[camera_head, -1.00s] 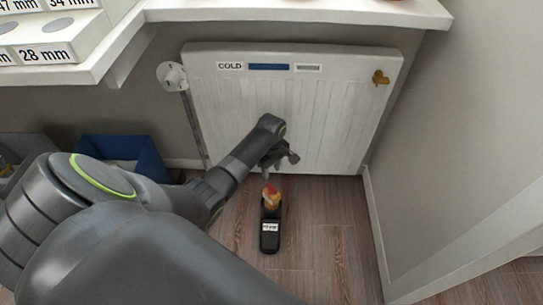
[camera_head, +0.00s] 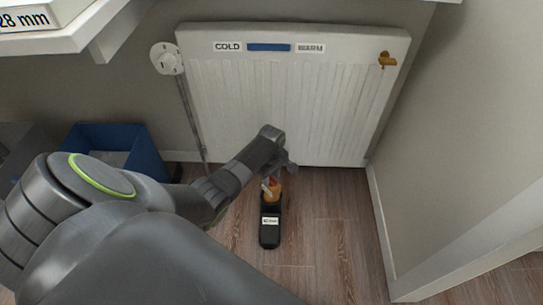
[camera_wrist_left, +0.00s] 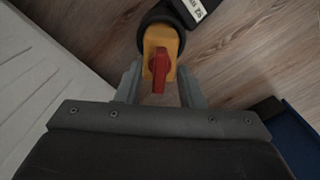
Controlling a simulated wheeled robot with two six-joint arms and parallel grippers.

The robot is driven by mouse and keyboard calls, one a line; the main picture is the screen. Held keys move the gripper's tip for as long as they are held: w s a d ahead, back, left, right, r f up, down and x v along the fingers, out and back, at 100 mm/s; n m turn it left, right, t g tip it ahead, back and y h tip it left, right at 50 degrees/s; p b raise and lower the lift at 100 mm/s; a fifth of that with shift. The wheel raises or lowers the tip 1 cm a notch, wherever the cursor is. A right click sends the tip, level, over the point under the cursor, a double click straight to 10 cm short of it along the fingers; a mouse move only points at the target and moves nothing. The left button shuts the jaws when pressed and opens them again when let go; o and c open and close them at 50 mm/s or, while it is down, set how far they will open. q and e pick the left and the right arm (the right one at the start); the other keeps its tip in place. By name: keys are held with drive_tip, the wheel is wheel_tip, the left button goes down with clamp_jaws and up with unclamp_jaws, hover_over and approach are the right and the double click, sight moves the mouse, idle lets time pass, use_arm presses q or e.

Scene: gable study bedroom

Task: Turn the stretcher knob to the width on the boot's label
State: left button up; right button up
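The black boot (camera_head: 270,232) stands on the wooden floor in front of the radiator, with a white label (camera_head: 270,221) too small to read. The stretcher's orange-yellow body (camera_head: 273,196) rises from the boot's opening. In the left wrist view its red knob (camera_wrist_left: 159,70) sits on the yellow body (camera_wrist_left: 161,40), between the fingers. My left gripper (camera_wrist_left: 161,88) is open around the knob, with a gap on each side. In the head view the left gripper (camera_head: 272,180) is just above the stretcher, partly covering it. My right gripper is not in view.
The white radiator (camera_head: 290,100) with COLD and WARM labels stands behind the boot. A blue bin (camera_head: 117,150) is at left on the floor. A white shelf (camera_head: 60,40) juts out at upper left. The floor right of the boot is clear.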

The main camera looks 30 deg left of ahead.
use_arm(q)
drive_tip(key=shift+f, duration=0.15)
clamp_jaws()
idle(0.4)
